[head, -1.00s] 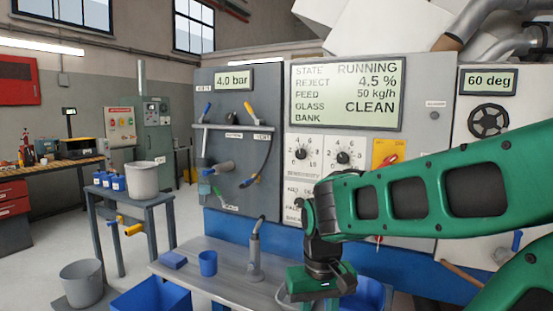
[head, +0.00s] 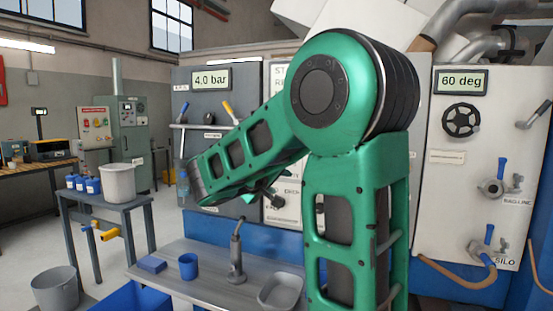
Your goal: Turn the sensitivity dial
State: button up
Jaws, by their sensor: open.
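The sensitivity dial is hidden behind my green arm in the current head view. Only a strip of the white control panel (head: 284,215) shows left of my upright arm link. My forearm reaches down and left across the front of the machine. My gripper (head: 270,197) shows small and dark below the forearm, in front of the panel's left edge. Its fingers are hard to make out, but it is open and nothing shows in it. I cannot tell its distance from the panel.
A grey panel (head: 205,105) with handles stands left. Valves and a handwheel (head: 461,120) are on the right.

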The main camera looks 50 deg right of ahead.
jog(key=w+r+n+t+h, duration=0.2)
jog(key=w+r+h, duration=0.1)
jog(key=w+r, duration=0.25)
jog(key=x, duration=0.9)
jog(key=shift+s+d, duration=0.2)
jog(key=shift+d, duration=0.2)
jog(key=shift+r, duration=0.15)
jog(key=c, duration=1)
jog(key=shift+c, duration=0.2)
